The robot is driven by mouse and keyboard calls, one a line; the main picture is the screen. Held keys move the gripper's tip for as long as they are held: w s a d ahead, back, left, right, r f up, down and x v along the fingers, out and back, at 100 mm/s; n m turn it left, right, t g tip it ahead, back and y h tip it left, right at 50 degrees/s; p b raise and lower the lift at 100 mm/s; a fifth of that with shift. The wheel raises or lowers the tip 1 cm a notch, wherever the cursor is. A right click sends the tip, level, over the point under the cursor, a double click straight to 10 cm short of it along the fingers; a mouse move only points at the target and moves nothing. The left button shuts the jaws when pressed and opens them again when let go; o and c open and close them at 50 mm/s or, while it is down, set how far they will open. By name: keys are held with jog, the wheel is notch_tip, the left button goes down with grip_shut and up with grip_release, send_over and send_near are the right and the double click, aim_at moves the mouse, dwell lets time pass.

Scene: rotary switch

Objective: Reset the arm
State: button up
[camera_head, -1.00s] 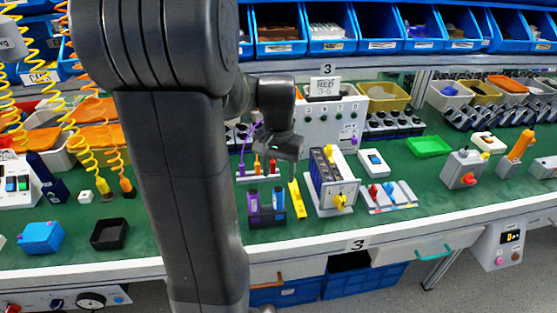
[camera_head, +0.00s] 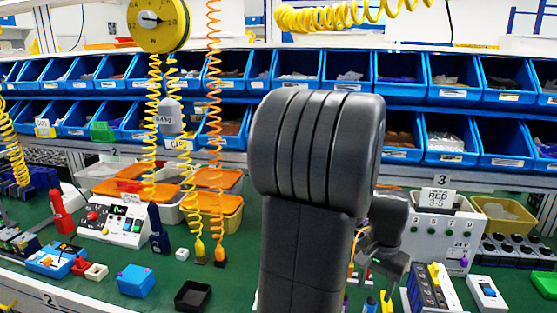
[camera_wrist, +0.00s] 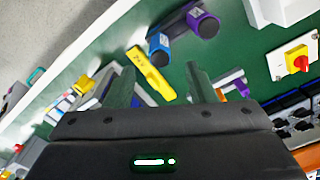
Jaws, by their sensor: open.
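My gripper (camera_head: 384,266) hangs above the green bench in front of the white box labelled RED 3-5 (camera_head: 440,230). The wrist view shows its two fingers (camera_wrist: 160,70) spread apart with nothing held between them. Beyond the fingers, a yellow block (camera_wrist: 150,74) lies on the bench, apart from them. A red rotary knob on a yellow plate (camera_wrist: 299,62) shows at the right of the wrist view. My upright arm covers the middle of the head view and hides part of the bench.
A blue box (camera_head: 136,281) and a black tray (camera_head: 193,296) are on the left part of the bench. Coiled yellow and orange hoses hang left of my arm. Blue bins (camera_head: 455,80) line the shelves behind.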

aim_at(370, 310)
notch_tip(370, 310, down, 10)
jog(key=shift+r, duration=0.75)
jog(key=shift+s, duration=0.1)
